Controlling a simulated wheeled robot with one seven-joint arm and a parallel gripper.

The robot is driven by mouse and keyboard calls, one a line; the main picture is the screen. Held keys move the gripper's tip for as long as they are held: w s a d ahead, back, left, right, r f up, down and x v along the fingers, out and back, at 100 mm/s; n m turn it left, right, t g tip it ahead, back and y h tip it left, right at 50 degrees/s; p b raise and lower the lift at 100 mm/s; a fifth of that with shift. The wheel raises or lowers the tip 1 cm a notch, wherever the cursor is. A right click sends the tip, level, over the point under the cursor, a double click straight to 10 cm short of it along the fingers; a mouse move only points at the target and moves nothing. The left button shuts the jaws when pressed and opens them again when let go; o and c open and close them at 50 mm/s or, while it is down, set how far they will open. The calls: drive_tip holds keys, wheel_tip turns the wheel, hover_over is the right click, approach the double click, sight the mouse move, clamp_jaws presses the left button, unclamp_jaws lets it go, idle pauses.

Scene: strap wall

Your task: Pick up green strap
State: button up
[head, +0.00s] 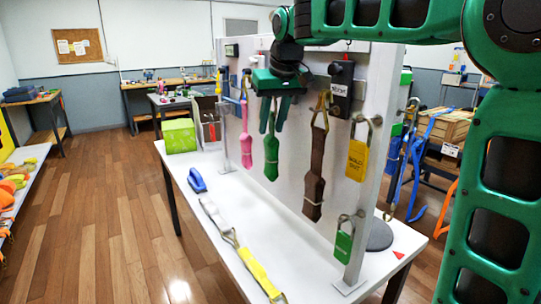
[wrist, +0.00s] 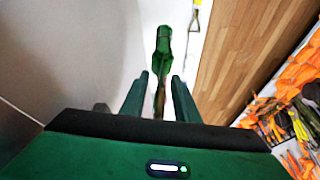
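The green strap (head: 271,157) hangs in a folded bundle on the white wall panel, between a pink strap (head: 245,137) and a brown strap (head: 315,185). My gripper (head: 272,124) is at its upper part with fingers pointing down, one on each side in the head view. The wrist view shows the green strap (wrist: 163,45) running between the two parted fingers (wrist: 160,82), with gaps visible beside it. The gripper is open. The strap's top and its hook are hidden behind my gripper.
A yellow tag padlock (head: 358,160) and a green one (head: 343,245) hang at the panel's right edge. A green box (head: 180,136) stands at the back.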

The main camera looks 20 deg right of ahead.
drive_tip(key=shift+f, duration=0.1)
clamp_jaws()
idle(0.3)
